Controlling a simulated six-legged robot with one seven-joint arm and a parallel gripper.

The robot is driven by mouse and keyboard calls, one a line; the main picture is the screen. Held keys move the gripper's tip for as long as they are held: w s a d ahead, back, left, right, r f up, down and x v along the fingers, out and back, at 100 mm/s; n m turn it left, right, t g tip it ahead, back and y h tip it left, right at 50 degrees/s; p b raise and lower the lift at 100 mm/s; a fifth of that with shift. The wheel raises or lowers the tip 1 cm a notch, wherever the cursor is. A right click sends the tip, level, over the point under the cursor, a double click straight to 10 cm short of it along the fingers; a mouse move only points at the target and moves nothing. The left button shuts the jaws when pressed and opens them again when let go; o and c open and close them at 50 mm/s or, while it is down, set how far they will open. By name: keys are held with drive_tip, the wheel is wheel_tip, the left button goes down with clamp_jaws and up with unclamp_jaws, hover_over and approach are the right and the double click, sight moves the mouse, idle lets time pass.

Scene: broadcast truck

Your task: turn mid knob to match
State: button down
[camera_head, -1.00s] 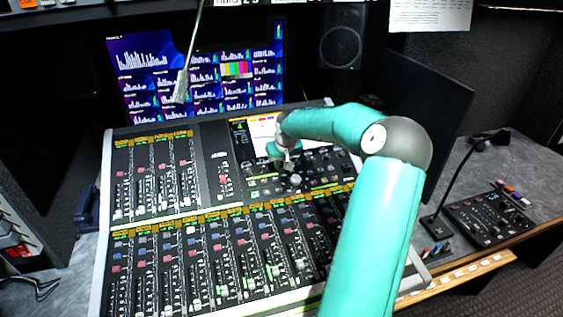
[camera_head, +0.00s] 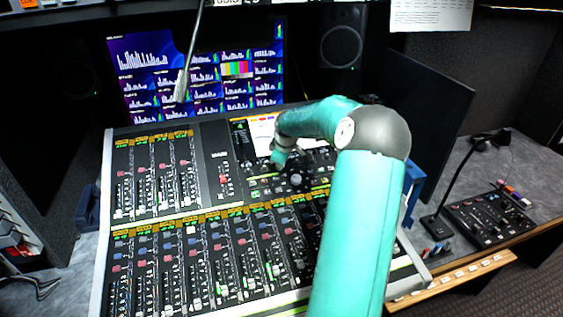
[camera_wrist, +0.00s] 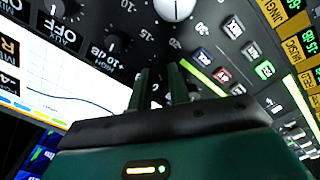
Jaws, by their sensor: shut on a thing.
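My gripper (camera_head: 279,160) is low over the knob section of the mixing console (camera_head: 222,203), right of its centre. In the wrist view, the two dark fingers (camera_wrist: 160,78) point at the panel and are closed on a knob. The fingers hide most of that knob, so its pointer and label cannot be read. A black knob (camera_wrist: 115,42) with a dial scale sits to the left of the fingers. A large pale round knob (camera_wrist: 172,8) stands just beyond them.
A lit display (camera_wrist: 70,85) lies left of the fingers, and small lit buttons (camera_wrist: 265,70) lie to the right. Fader rows fill the console's front. A monitor wall (camera_head: 195,75) and a speaker (camera_head: 341,46) stand behind. A gooseneck microphone (camera_head: 455,180) stands at right.

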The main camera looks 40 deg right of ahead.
drive_tip(key=shift+n, duration=0.8)
drive_tip(key=c, duration=1.3)
unclamp_jaws()
drive_tip(key=v, duration=1.3)
drive_tip(key=shift+s+a+r, duration=0.1)
drive_tip(key=shift+a+r, duration=0.05)
drive_tip(key=shift+r, duration=0.2)
